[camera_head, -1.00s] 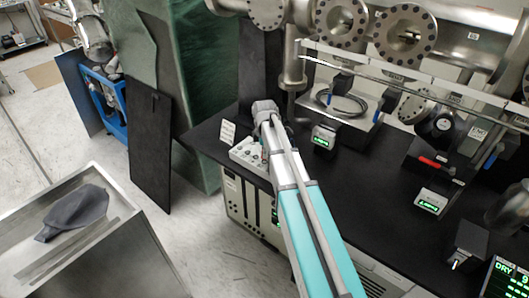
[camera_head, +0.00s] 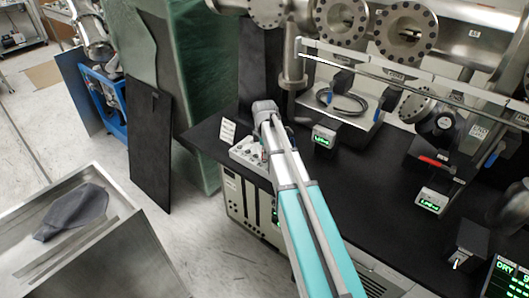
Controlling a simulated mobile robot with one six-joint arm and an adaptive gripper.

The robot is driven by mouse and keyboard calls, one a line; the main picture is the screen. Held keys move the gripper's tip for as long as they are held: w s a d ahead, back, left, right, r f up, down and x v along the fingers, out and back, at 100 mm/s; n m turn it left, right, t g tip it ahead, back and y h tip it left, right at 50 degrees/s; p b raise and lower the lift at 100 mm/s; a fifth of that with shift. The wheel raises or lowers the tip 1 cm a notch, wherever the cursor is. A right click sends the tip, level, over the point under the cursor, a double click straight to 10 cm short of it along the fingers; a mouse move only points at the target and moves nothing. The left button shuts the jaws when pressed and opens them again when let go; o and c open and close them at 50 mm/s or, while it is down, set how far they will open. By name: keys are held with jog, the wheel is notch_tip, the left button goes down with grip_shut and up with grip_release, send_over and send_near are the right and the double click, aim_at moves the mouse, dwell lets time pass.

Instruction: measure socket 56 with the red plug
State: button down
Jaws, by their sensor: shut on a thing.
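A light grey panel with several round sockets (camera_head: 244,151) sits at the left edge of the black bench. A white label card (camera_head: 228,132) with dark lines stands beside it. My arm reaches up from the bottom, and its grey wrist is over the right side of this panel. My gripper is hidden behind my own arm and wrist. I cannot make out the red plug, and the socket numbers are too small to read. A small meter with a green display (camera_head: 323,138) stands right of the wrist.
The black bench top (camera_head: 345,185) is clear right of my arm. A second green-display meter (camera_head: 432,201), a red-handled item (camera_head: 432,162) and a dark box (camera_head: 466,241) stand farther right. Steel flanges (camera_head: 405,32) hang above the back. A steel cart (camera_head: 100,250) holds a dark cloth.

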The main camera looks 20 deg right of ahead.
jog(key=shift+f+b, duration=0.8)
dwell(0.7)
jog(key=shift+c, duration=2.2)
grip_release()
jog(key=shift+r, duration=0.15)
notch_tip(320, 180, up, 8)
jog(key=p, duration=0.8)
jog(key=shift+f, duration=0.2)
jog(key=s+a+r+p, duration=0.5)
jog(key=s, duration=0.1)
jog(key=shift+s, duration=0.4)
